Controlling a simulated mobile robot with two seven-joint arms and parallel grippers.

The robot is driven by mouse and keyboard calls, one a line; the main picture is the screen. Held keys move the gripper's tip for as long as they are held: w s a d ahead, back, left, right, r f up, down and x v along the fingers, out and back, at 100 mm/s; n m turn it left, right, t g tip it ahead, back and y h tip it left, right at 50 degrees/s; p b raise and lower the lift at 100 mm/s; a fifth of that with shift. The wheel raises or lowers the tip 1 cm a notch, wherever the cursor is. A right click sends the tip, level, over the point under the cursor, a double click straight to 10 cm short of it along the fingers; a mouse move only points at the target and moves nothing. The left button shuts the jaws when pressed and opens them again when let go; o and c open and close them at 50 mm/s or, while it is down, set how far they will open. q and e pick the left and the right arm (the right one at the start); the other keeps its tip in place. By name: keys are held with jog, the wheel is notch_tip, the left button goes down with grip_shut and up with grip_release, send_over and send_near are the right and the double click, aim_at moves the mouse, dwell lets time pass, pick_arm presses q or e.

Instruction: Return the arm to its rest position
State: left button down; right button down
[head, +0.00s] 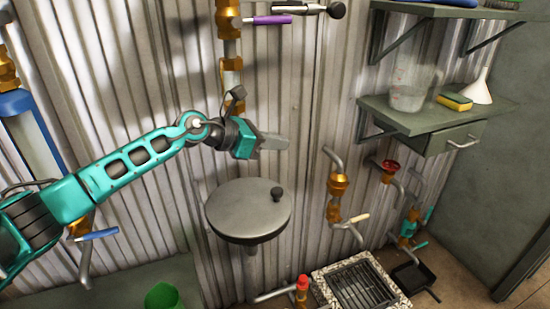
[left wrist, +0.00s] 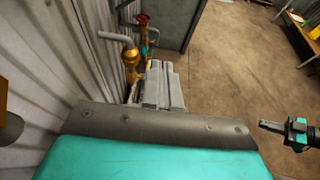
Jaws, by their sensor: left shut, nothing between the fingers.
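My left arm (head: 125,165) is teal and black and reaches in from the left of the head view. My left gripper (head: 285,143) is grey, shut and empty. It is held in the air in front of the corrugated wall, above a round grey lidded disc (head: 248,208). In the left wrist view the shut grey fingers (left wrist: 160,88) point away toward the pipes and floor. Another teal and black gripper (left wrist: 272,127), apparently my right one, shows at the right edge of the left wrist view. Its finger opening is too small to tell.
Brass-fitted pipes (head: 338,185) run along the corrugated wall (head: 300,90). A green shelf (head: 425,112) at right holds a clear jug (head: 408,98), a sponge (head: 454,101) and a white funnel (head: 479,90). A floor drain grate (head: 362,288) lies below. Open floor (left wrist: 235,75) shows in the left wrist view.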

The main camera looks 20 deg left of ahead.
pick_arm(q)
jog(key=s+d+f+n+t+h+p, duration=0.1)
jog(key=s+d+f+n+t, duration=0.3)
jog(key=n, duration=0.5)
jog(key=s+d+f+n+t+h, duration=0.1)
jog(key=s+d+f+n+h, duration=0.1)
jog(key=s+d+n, duration=0.35)
jog(key=s+a+f+n+g+y, duration=0.1)
jog(key=s+a+f+n+y, duration=0.3)
jog(key=n, duration=0.5)
jog(key=s+a+f+n+g+y, duration=0.1)
jog(key=s+a+f+n+y, duration=0.2)
jog(key=s+f+n, duration=0.6)
jog(key=s+a+f+n+y+p, duration=0.1)
jog(key=s+a+f+n+y, duration=0.3)
jog(key=s+f+n, duration=0.3)
jog(key=s+n, duration=0.1)
jog(key=n, duration=0.3)
jog(key=shift+s+a+g+y, duration=0.3)
jog(key=shift+s+a+g, duration=0.05)
jog(key=shift+g, duration=0.05)
